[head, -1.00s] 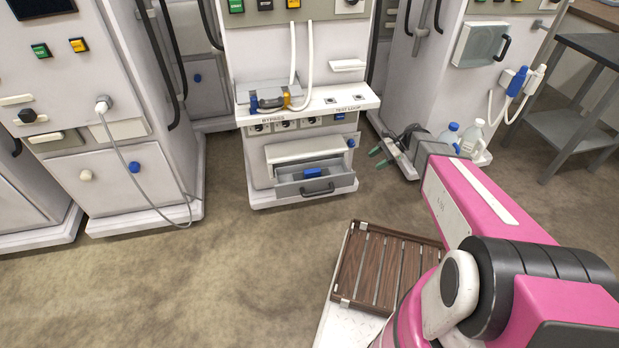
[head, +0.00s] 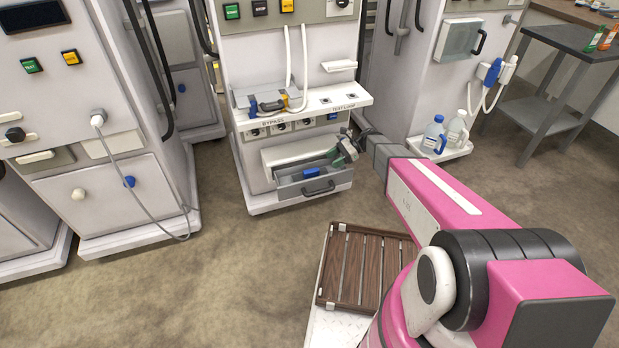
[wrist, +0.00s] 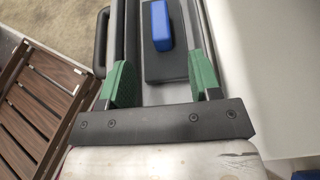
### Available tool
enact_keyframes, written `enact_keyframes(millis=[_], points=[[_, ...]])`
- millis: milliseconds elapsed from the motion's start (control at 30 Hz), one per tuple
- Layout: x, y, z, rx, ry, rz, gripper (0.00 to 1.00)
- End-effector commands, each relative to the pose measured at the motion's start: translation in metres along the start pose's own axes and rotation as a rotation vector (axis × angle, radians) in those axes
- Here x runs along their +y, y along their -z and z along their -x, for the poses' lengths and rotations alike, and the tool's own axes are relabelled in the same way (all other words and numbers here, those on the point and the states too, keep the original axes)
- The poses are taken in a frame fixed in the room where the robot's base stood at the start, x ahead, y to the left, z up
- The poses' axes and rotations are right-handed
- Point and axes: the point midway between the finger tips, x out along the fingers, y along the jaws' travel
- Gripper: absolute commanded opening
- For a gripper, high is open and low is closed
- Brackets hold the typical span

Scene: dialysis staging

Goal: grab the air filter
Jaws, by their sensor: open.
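An open grey drawer (head: 300,190) sticks out of the middle machine's lower front. In it lies a dark block with a blue top piece (head: 312,171), which looks like the air filter; the wrist view shows its blue piece (wrist: 161,25) and dark body (wrist: 166,67). My gripper (head: 345,152) is over the drawer's right end. In the wrist view the green fingers of my gripper (wrist: 160,62) are open and apart, with the dark block showing between and beyond them. Nothing is held. I cannot tell how high the fingers are above the block.
The drawer handle (head: 318,187) faces the open floor. A white shelf with hoses (head: 300,112) juts out above the drawer. A slatted wooden tray (head: 334,300) lies in front. Two jugs (head: 434,135) stand at the right machine's foot.

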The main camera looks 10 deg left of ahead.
Motion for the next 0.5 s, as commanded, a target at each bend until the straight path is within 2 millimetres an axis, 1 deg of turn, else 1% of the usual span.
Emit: enact_keyframes(millis=[33, 133, 367, 500], points=[[0.001, 0.000, -0.009, 0.000, -0.001, 0.000, 0.57], [0.001, 0.000, -0.024, 0.001, -0.002, 0.000, 0.57], [0.000, 0.001, -0.038, 0.001, 0.000, 0.000, 0.57], [0.000, 0.002, -0.055, 0.000, -0.002, 0.001, 0.57]])
